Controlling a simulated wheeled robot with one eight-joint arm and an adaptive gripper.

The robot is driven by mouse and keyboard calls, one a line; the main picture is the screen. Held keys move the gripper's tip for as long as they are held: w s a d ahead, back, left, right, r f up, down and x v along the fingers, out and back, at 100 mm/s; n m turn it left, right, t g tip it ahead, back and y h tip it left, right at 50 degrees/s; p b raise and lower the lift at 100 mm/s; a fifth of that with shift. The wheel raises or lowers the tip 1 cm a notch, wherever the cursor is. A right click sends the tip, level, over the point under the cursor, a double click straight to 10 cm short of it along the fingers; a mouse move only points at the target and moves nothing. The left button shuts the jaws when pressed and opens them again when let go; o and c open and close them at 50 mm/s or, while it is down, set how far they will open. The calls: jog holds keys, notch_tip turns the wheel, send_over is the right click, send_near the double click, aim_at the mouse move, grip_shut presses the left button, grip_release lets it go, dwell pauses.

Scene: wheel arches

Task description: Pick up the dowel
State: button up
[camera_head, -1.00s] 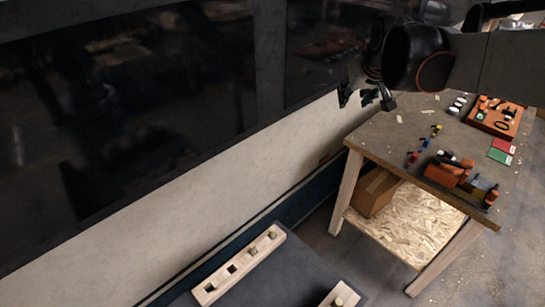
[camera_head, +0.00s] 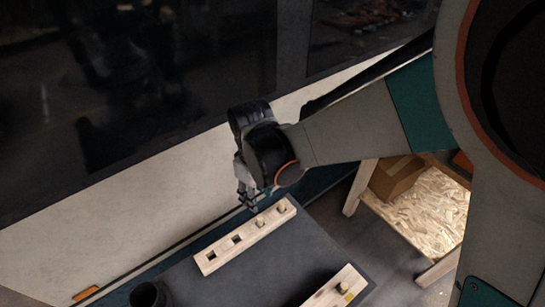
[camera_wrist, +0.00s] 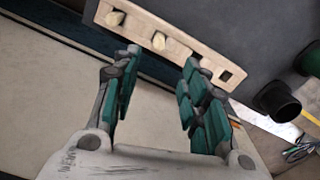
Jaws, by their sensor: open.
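A pale wooden block (camera_head: 222,257) lies on the dark grey surface, with two light dowels standing in it and two empty square holes. One dowel (camera_head: 283,209) is at its right end and the other dowel (camera_head: 261,222) is beside it. In the wrist view, the end dowel (camera_wrist: 114,18) and the inner dowel (camera_wrist: 158,41) show beyond the fingertips. My gripper (camera_head: 249,200) is by the block's far side, near the dowels; its height above the block is hard to judge. The wrist view shows my gripper (camera_wrist: 161,58) open with nothing between its teal-padded fingers.
A second wooden block (camera_head: 325,294) with a dowel (camera_head: 342,287) sits at the lower right. A black cylindrical cup (camera_head: 147,294) stands at the lower left; the wrist view shows a black cylinder (camera_wrist: 278,101). A pale wall panel (camera_head: 120,232) runs close behind my gripper.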

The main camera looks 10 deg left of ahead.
aim_at(259, 216)
jog(key=f, duration=0.2)
jog(key=f+b, duration=0.1)
jog(key=f, duration=0.2)
jog(key=f+b, duration=0.1)
jog(key=f, duration=0.1)
jog(key=shift+w+f, duration=0.25)
jog(key=shift+s+d+f+b, duration=0.1)
jog(key=shift+f+b, duration=0.7)
jog(key=shift+f, duration=0.75)
jog(key=shift+s+f+b, duration=0.1)
jog(key=shift+f+b, duration=0.7)
jog(key=shift+f, duration=0.7)
jog(key=c, duration=0.9)
